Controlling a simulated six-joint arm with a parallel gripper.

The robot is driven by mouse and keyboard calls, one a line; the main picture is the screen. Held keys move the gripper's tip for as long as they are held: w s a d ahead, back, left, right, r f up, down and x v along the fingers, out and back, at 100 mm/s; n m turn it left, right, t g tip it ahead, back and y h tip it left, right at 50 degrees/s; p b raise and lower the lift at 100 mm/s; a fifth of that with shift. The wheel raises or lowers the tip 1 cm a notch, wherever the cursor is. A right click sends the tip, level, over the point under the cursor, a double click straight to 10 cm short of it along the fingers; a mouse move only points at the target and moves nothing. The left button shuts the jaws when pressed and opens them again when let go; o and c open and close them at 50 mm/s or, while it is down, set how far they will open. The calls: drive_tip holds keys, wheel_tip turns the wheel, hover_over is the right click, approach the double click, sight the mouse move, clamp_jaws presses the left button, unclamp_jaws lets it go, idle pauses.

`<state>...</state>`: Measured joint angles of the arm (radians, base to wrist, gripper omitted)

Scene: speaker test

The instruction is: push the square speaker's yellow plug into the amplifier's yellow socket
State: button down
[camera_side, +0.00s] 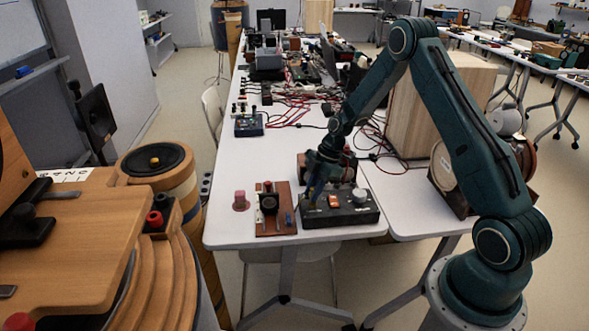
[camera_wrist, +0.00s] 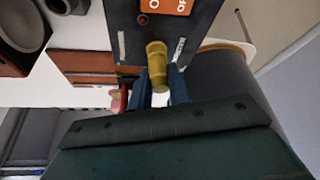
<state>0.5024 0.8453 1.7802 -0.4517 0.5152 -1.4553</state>
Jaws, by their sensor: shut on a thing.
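My gripper (camera_side: 313,195) points down at the left end of the black amplifier (camera_side: 345,216) on the white table. In the wrist view, the blue fingers of my gripper (camera_wrist: 160,76) are shut on a yellow cylindrical plug (camera_wrist: 157,55). The plug's far end lies over the amplifier's dark face (camera_wrist: 185,42), near an orange switch (camera_wrist: 180,4). I cannot tell whether it touches or enters a socket; the yellow socket is not distinguishable.
A pink cylinder (camera_side: 240,201) stands near the table's left edge. A brown box (camera_side: 340,166) is just behind my gripper. Cables and devices crowd the table farther back (camera_side: 300,98). A large wooden box (camera_side: 425,112) stands at right. Bare table lies left of the brown box.

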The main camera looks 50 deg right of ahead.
drive_tip(key=shift+f, duration=0.1)
drive_tip(key=c, duration=1.2)
unclamp_jaws()
drive_tip(key=shift+c, duration=0.2)
drive_tip(key=shift+r, duration=3.8)
